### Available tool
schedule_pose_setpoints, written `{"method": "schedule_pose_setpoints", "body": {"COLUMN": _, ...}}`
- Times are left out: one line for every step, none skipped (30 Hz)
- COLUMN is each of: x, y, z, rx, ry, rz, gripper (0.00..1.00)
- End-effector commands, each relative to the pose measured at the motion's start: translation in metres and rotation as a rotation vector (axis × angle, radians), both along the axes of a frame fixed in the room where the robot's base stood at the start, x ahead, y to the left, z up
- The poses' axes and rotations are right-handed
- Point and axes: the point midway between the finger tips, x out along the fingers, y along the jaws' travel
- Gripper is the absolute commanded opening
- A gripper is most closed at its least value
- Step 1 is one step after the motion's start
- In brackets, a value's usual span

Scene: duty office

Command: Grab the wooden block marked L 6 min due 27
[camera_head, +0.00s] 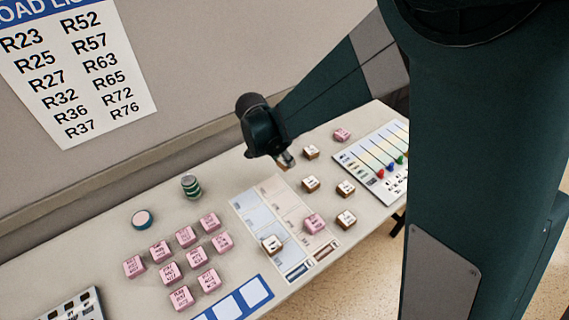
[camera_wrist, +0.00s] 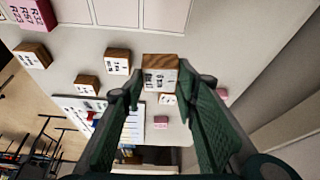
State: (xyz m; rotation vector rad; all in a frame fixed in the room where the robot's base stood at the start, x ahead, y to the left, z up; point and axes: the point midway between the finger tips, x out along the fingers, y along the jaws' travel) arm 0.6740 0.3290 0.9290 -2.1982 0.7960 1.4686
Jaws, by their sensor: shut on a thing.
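My gripper (camera_head: 286,158) is low over the table, beyond the far end of the pale grid sheet. In the wrist view its two green fingers (camera_wrist: 158,92) are shut on a wooden block (camera_wrist: 160,74) with a white printed face. The print is too small to read surely as L 6 min due 27. In the head view the gripper mostly hides this block. Other wooden blocks with white faces stand nearby: one to the right of the gripper (camera_head: 311,152), two nearer (camera_head: 310,184) (camera_head: 345,188), one nearer still (camera_head: 346,219), and one on the sheet (camera_head: 271,244).
The grid sheet (camera_head: 262,211) carries a pink block (camera_head: 313,223). Several pink blocks (camera_head: 186,236) stand at left, with a green can (camera_head: 190,186) and a round teal-rimmed disc (camera_head: 141,219). A slider panel (camera_head: 376,157) lies at right, near another pink block (camera_head: 342,134). The wall is close behind.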

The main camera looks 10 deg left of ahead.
Motion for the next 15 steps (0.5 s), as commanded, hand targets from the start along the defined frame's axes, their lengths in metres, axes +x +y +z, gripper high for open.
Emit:
{"method": "schedule_pose_setpoints", "body": {"x": 0.0, "y": 0.0, "z": 0.006, "rx": 0.0, "ry": 0.0, "rz": 0.0, "gripper": 0.18}}
{"method": "schedule_pose_setpoints", "body": {"x": 0.0, "y": 0.0, "z": 0.008, "rx": 0.0, "ry": 0.0, "rz": 0.0, "gripper": 0.18}}
{"method": "schedule_pose_setpoints", "body": {"x": 0.0, "y": 0.0, "z": 0.011, "rx": 0.0, "ry": 0.0, "rz": 0.0, "gripper": 0.18}}
{"method": "schedule_pose_setpoints", "body": {"x": 0.0, "y": 0.0, "z": 0.013, "rx": 0.0, "ry": 0.0, "rz": 0.0, "gripper": 0.18}}
{"method": "schedule_pose_setpoints", "body": {"x": 0.0, "y": 0.0, "z": 0.014, "rx": 0.0, "ry": 0.0, "rz": 0.0, "gripper": 0.18}}
{"method": "schedule_pose_setpoints", "body": {"x": 0.0, "y": 0.0, "z": 0.016, "rx": 0.0, "ry": 0.0, "rz": 0.0, "gripper": 0.18}}
{"method": "schedule_pose_setpoints", "body": {"x": 0.0, "y": 0.0, "z": 0.016, "rx": 0.0, "ry": 0.0, "rz": 0.0, "gripper": 0.18}}
{"method": "schedule_pose_setpoints", "body": {"x": 0.0, "y": 0.0, "z": 0.017, "rx": 0.0, "ry": 0.0, "rz": 0.0, "gripper": 0.18}}
{"method": "schedule_pose_setpoints", "body": {"x": 0.0, "y": 0.0, "z": 0.017, "rx": 0.0, "ry": 0.0, "rz": 0.0, "gripper": 0.18}}
{"method": "schedule_pose_setpoints", "body": {"x": 0.0, "y": 0.0, "z": 0.017, "rx": 0.0, "ry": 0.0, "rz": 0.0, "gripper": 0.18}}
{"method": "schedule_pose_setpoints", "body": {"x": 0.0, "y": 0.0, "z": 0.017, "rx": 0.0, "ry": 0.0, "rz": 0.0, "gripper": 0.18}}
{"method": "schedule_pose_setpoints", "body": {"x": 0.0, "y": 0.0, "z": 0.017, "rx": 0.0, "ry": 0.0, "rz": 0.0, "gripper": 0.18}}
{"method": "schedule_pose_setpoints", "body": {"x": 0.0, "y": 0.0, "z": 0.017, "rx": 0.0, "ry": 0.0, "rz": 0.0, "gripper": 0.18}}
{"method": "schedule_pose_setpoints", "body": {"x": 0.0, "y": 0.0, "z": 0.017, "rx": 0.0, "ry": 0.0, "rz": 0.0, "gripper": 0.18}}
{"method": "schedule_pose_setpoints", "body": {"x": 0.0, "y": 0.0, "z": 0.017, "rx": 0.0, "ry": 0.0, "rz": 0.0, "gripper": 0.18}}
